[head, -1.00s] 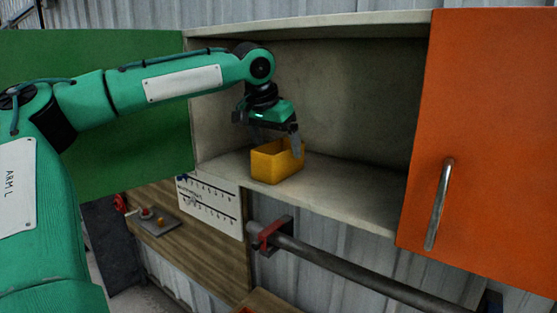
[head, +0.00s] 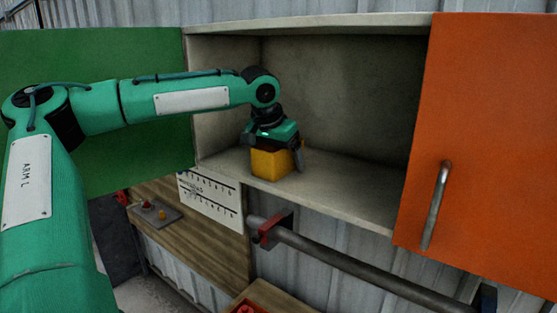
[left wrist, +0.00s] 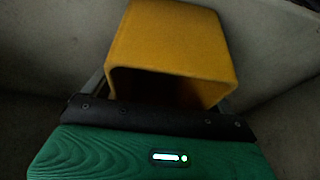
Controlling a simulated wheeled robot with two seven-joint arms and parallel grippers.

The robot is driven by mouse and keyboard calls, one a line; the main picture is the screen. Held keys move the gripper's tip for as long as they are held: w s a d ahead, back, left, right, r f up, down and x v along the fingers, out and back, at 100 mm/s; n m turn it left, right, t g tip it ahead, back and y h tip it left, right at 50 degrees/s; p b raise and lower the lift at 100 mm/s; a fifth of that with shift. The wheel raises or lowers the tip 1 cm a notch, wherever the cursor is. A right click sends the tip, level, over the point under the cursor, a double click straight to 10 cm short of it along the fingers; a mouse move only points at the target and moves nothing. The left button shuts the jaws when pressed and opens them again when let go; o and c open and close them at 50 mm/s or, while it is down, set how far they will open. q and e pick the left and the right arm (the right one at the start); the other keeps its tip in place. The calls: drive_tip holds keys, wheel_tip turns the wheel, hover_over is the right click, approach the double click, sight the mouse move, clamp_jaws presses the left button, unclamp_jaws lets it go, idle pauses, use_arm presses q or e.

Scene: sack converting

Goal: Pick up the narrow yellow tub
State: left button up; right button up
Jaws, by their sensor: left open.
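The yellow tub (head: 270,166) stands upright on the shelf floor inside the open wall cabinet. My left gripper (head: 274,155) is right over it, pointing down, with its jaws open. One finger shows at the tub's right side and the other at its upper left. In the left wrist view the tub (left wrist: 180,42) fills the upper middle, its open top towards the camera, with parts of the fingers on either side. Whether the fingers touch the walls cannot be told. My right gripper is not in view.
The cabinet shelf (head: 345,192) is bare to the right of the tub. A green door (head: 90,75) stands open at left, an orange door (head: 490,130) with a metal handle (head: 436,205) at right. A grey rail (head: 345,265) runs below.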

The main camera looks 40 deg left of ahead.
use_arm(q)
drive_tip(key=c, duration=1.1)
